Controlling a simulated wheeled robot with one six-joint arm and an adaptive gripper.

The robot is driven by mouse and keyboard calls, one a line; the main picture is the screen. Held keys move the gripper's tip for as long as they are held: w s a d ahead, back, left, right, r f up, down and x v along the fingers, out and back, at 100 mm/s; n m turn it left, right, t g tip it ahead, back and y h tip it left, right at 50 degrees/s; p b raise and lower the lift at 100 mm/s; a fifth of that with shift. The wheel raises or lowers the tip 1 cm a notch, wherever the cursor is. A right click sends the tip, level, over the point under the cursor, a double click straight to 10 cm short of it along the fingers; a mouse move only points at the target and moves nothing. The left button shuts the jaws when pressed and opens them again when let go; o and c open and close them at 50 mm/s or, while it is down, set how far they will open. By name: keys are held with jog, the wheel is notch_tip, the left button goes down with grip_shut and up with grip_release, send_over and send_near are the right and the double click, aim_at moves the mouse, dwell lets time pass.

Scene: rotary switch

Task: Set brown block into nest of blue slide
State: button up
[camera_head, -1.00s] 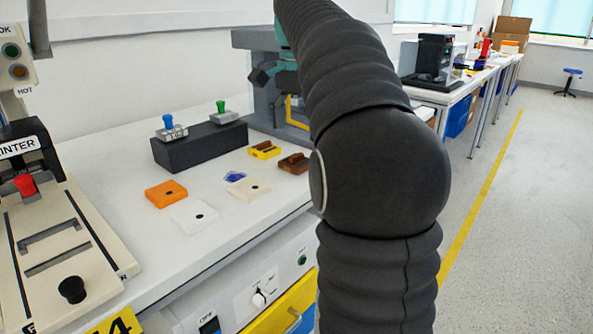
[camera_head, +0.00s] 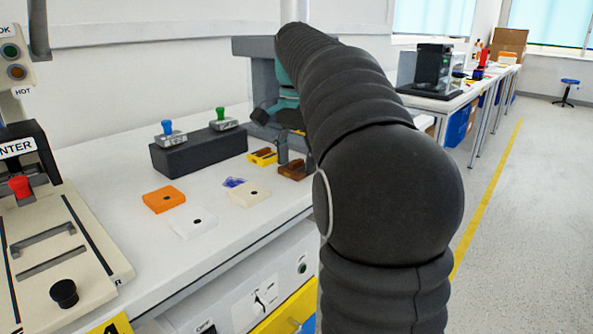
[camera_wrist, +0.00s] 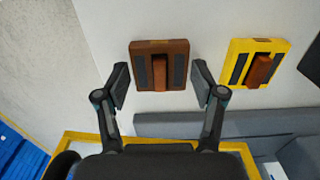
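A brown square piece (camera_wrist: 175,65) with dark strips and a raised brown middle block (camera_wrist: 160,72) lies on the white table in the wrist view. It also shows in the head view (camera_head: 293,171), beside my arm. My gripper (camera_wrist: 161,83) is open and empty, with its fingers near the left and right sides of the brown piece, apart from it. A yellow slide (camera_wrist: 250,66) with a tilted brown block (camera_wrist: 258,71) in it lies to the right. A small blue patterned item (camera_head: 234,183) lies on the table; I cannot tell whether it is the blue slide.
Orange (camera_head: 163,199), white (camera_head: 193,222) and cream (camera_head: 249,194) plates lie on the table. A dark box (camera_head: 198,152) with blue-knobbed and green-knobbed switches stands behind them. A grey-green machine (camera_head: 262,75) stands behind the brown piece. A printer-like device (camera_head: 65,235) is at left.

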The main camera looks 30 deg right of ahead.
jog(key=c, duration=0.6)
jog(key=shift+r, duration=0.15)
